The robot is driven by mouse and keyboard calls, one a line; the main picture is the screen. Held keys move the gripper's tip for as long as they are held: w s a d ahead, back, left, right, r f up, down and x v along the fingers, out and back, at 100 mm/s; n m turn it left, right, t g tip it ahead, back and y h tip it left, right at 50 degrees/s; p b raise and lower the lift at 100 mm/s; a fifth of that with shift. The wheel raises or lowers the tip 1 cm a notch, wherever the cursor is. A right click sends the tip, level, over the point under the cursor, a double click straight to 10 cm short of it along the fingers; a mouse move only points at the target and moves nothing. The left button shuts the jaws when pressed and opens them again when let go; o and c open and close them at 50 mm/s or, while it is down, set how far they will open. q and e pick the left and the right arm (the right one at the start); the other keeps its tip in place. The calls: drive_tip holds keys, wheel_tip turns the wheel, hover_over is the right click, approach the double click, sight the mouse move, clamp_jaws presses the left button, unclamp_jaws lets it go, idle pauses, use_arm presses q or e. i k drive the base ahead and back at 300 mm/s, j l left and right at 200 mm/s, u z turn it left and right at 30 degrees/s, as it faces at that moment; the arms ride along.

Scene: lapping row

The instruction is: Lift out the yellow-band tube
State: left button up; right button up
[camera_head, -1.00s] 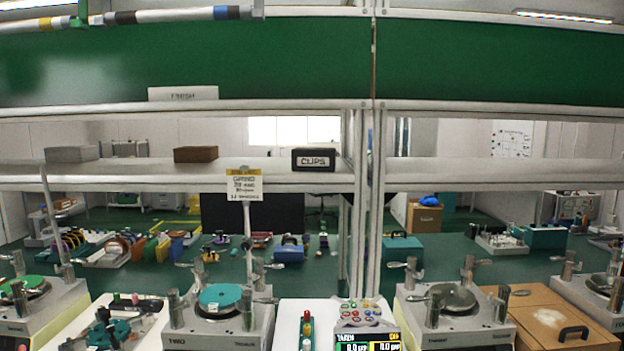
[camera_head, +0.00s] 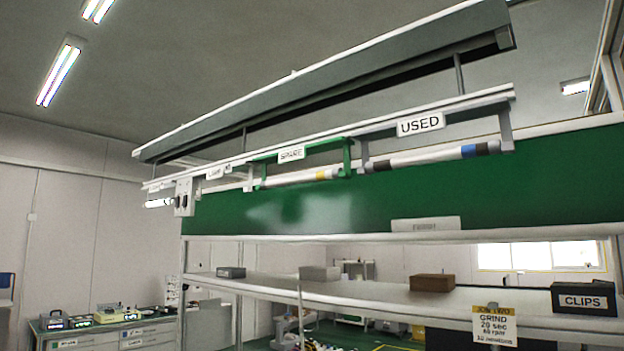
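The yellow-band tube (camera_head: 296,180) is a white tube with a yellow band near its right end. It lies lengthwise in a green bracket (camera_head: 347,157) under a label that seems to read SPARE (camera_head: 291,154), high in front of the green panel. To its right, a second white tube (camera_head: 428,157) with dark and blue bands sits in a grey bracket under the USED label (camera_head: 420,124). Neither of my grippers shows in this view.
A long lamp hood (camera_head: 330,85) hangs above the tubes. A lit tube end (camera_head: 158,203) and a switch box (camera_head: 184,197) are at the left. Below, the shelf (camera_head: 380,296) carries a brown box (camera_head: 433,282) and the CLIPS box (camera_head: 584,298).

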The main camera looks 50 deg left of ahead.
sight(330, 174)
drive_tip(key=u, duration=1.7)
drive_tip(key=z, duration=0.2)
drive_tip(key=i+j+z, duration=0.3)
drive_tip(key=z, duration=0.15)
drive_tip(key=i+j+z, duration=0.25)
drive_tip(key=j+z, duration=0.2)
drive_tip(key=j, duration=0.1)
